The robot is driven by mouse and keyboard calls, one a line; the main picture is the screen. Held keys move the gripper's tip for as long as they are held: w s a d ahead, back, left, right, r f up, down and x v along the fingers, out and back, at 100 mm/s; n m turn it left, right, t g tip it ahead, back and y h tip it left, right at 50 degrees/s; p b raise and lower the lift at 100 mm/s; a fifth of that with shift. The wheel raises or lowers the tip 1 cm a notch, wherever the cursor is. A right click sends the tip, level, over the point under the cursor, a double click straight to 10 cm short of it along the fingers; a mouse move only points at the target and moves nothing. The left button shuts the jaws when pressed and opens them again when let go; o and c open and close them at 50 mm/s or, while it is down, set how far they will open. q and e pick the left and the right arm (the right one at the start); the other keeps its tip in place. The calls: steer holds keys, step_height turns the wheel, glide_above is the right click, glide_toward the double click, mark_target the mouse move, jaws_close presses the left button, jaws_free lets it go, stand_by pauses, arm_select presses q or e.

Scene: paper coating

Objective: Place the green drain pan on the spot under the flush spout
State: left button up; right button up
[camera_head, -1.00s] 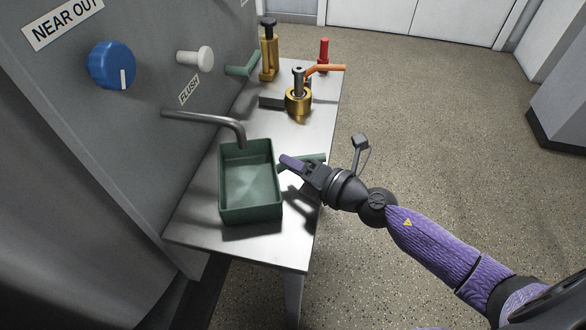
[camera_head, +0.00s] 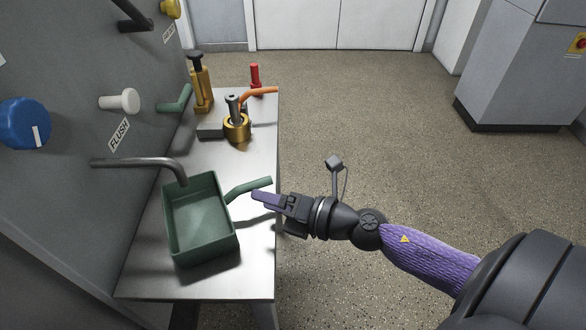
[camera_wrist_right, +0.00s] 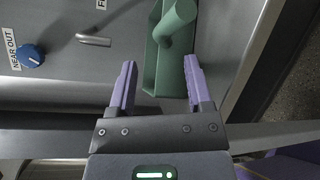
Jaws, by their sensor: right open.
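The green drain pan (camera_head: 201,222) stands upright on the steel table, with its far end under the tip of the flush spout (camera_head: 150,162). Its green handle (camera_head: 250,187) points right, toward my right gripper. My right gripper (camera_head: 266,198) is open and empty, just off the handle's end. In the right wrist view, the open fingers (camera_wrist_right: 158,88) of my right gripper are apart, and the pan's handle (camera_wrist_right: 178,20) lies ahead of them. The pan's wall (camera_wrist_right: 153,75) shows there too. The spot under the pan is hidden. My left gripper is not in view.
The steel table (camera_head: 255,145) runs along the grey machine panel with a blue knob (camera_head: 25,124) and a white knob (camera_head: 120,101). A brass piece (camera_head: 237,128) with an orange handle, a yellow bottle-like piece (camera_head: 201,88) and a red piece (camera_head: 255,78) stand toward the back.

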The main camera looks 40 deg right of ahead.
steer(key=f+v, duration=0.1)
steer(key=v, duration=0.5)
steer(key=s+d+f+m+g+h, duration=0.1)
steer(key=s+d+f+m+h, duration=0.2)
steer(key=f+m, duration=0.35)
steer(key=s+d+f+m+g+h, duration=0.2)
steer(key=f+m+h, duration=0.15)
steer(key=f, duration=0.55)
steer(key=s+d+f+m+g+h, duration=0.1)
steer(key=s+d+f+m+h, duration=0.2)
steer(key=f+m, duration=0.4)
steer(key=s+a+f+m+g, duration=0.2)
steer(key=s+f, duration=0.3)
steer(key=s, duration=0.3)
steer(key=s+a+f+m+g, duration=0.3)
steer(key=s+f+m+g, duration=0.1)
steer(key=s, duration=0.5)
steer(key=s+a+f+m+g, duration=0.2)
steer(key=s+f+g, duration=0.3)
steer(key=s, duration=0.3)
steer(key=shift+s+a+f+m, duration=0.2)
steer(key=shift+s+f+m, duration=0.2)
steer(key=shift+f+m, duration=0.15)
steer(key=shift+r, duration=0.1)
